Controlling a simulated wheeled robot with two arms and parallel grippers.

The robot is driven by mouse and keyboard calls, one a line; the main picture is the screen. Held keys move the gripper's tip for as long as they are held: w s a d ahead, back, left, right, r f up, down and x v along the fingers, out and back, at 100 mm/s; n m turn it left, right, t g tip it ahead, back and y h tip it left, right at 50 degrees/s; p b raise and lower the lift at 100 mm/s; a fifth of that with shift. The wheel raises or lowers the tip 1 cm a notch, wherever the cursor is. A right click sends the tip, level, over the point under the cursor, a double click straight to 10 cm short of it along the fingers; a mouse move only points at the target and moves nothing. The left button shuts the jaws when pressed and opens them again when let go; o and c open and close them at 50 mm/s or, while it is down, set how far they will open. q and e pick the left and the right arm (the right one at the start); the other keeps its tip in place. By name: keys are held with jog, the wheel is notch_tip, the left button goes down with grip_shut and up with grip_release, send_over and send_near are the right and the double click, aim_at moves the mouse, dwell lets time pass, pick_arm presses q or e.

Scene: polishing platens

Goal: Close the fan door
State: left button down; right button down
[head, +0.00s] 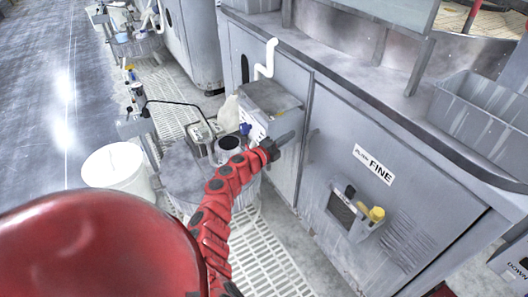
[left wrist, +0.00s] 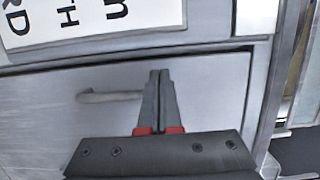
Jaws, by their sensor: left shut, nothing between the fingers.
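My left gripper (head: 284,139) reaches in from the left to the front of the grey cabinet. It is shut and empty, and its two fingers also touch each other in the left wrist view (left wrist: 160,78). There, a grey panel (left wrist: 60,105) with a short bar handle (left wrist: 108,97) lies behind the fingers. The handle is just left of the fingertips; I cannot tell whether they touch it. In the head view the cabinet has a left door panel (head: 262,75) and a right panel marked FINE (head: 350,130). I cannot tell which is the fan door. My right gripper is not in view.
A grey box (head: 268,97) sticks out from the cabinet above my gripper. A white bucket (head: 116,168) and a round dark container (head: 229,146) stand to the left. A grey bin (head: 480,115) sits on the right ledge. White grating (head: 262,262) covers the floor below.

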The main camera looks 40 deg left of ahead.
pick_arm(q)
jog(key=s+a, duration=0.2)
jog(key=s, duration=1.3)
jog(key=shift+s+a+p, duration=0.15)
jog(key=shift+a+p, duration=0.05)
jog(key=shift+p, duration=0.2)
